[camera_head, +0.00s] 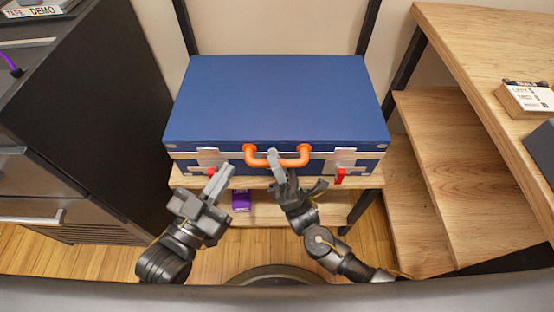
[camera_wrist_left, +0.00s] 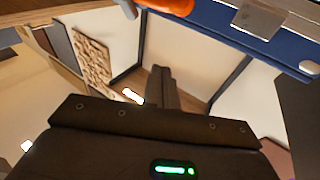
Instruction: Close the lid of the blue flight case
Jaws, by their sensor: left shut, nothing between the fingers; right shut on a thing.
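The blue flight case (camera_head: 280,95) sits on a wooden shelf with its lid down over the base; a pale seam runs along its front. I cannot tell whether a small gap is left there. An orange handle (camera_head: 250,157) is on its front, between two metal latches with red tabs. My right gripper (camera_head: 273,156) is shut on the handle. My left gripper (camera_head: 226,172) is shut and empty, in front of the left latch. In the left wrist view its fingers (camera_wrist_left: 160,88) are together, with the handle (camera_wrist_left: 170,5) and the case's blue edge (camera_wrist_left: 235,32) at the top.
A dark cabinet (camera_head: 110,100) stands close on the left. Wooden steps (camera_head: 450,170) and a wooden top (camera_head: 500,50) with a small sign (camera_head: 528,96) are on the right. A purple item (camera_head: 241,200) lies on the lower shelf under the case.

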